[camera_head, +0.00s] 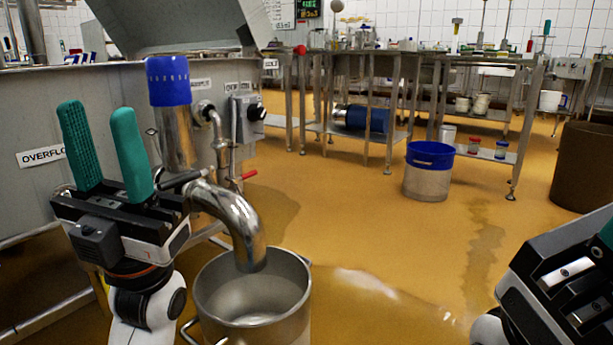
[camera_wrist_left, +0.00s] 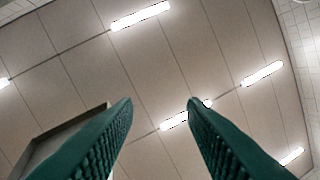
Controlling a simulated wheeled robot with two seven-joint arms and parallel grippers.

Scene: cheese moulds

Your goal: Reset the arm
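My left gripper (camera_head: 98,122) stands at the left of the head view, its two green fingers pointing up, apart and with nothing between them. It is in front of the steel vat and left of the blue-topped pipe. In the left wrist view the fingers (camera_wrist_left: 160,108) are also apart, with only the ceiling beyond them. My right gripper (camera_head: 570,275) is at the lower right edge of the head view. Only its dark body and a bit of one green finger show, so its opening is cut off by the frame.
A steel vat (camera_head: 30,110) with a curved outlet pipe (camera_head: 240,225) is close by my left gripper. A steel pot (camera_head: 295,325) stands under the outlet. A blue-rimmed bucket (camera_head: 428,180) and a brown bin (camera_head: 585,170) stand farther off. The floor (camera_head: 400,250) between is clear.

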